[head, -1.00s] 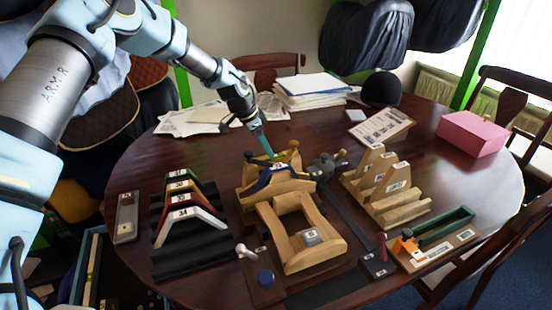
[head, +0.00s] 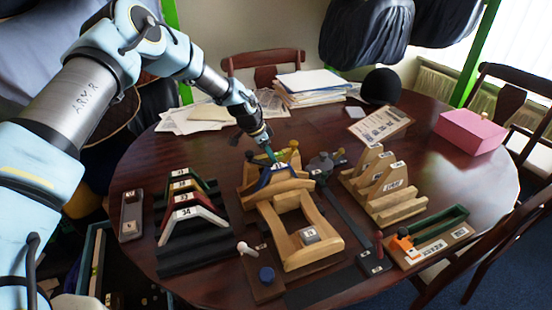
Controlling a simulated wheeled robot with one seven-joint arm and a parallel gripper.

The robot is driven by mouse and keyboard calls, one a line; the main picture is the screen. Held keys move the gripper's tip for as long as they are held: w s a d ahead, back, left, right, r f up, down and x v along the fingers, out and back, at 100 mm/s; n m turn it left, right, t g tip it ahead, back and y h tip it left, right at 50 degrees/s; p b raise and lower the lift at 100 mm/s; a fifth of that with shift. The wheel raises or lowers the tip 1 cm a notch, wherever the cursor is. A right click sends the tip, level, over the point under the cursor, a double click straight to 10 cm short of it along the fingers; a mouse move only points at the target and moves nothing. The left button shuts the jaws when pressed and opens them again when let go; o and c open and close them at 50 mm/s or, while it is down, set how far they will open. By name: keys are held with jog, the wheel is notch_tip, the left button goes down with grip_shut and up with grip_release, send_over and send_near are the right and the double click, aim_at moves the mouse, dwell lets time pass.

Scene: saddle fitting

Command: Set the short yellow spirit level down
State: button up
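My gripper (head: 271,154) points down at the back of the wooden stand in the middle of the table, just over the dark blue saddle (head: 279,173) resting there. A small yellow-green piece, apparently the short yellow spirit level (head: 286,155), shows at the fingertips, above or on the saddle. It is too small to tell whether the fingers are closed on it, or whether it touches the saddle. The wooden stand (head: 327,247) has an open frame at the front with a small grey numbered block (head: 309,235) in it.
Several numbered saddles, the nearest white (head: 190,215), stand on a black rack at left. A wooden rack (head: 388,196) and a green-trough fixture (head: 437,237) stand at right. A grey clamp-like tool (head: 325,163) is close right of the gripper. A pink box (head: 470,132) lies far right.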

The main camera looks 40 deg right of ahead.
grip_shut()
dwell(0.4)
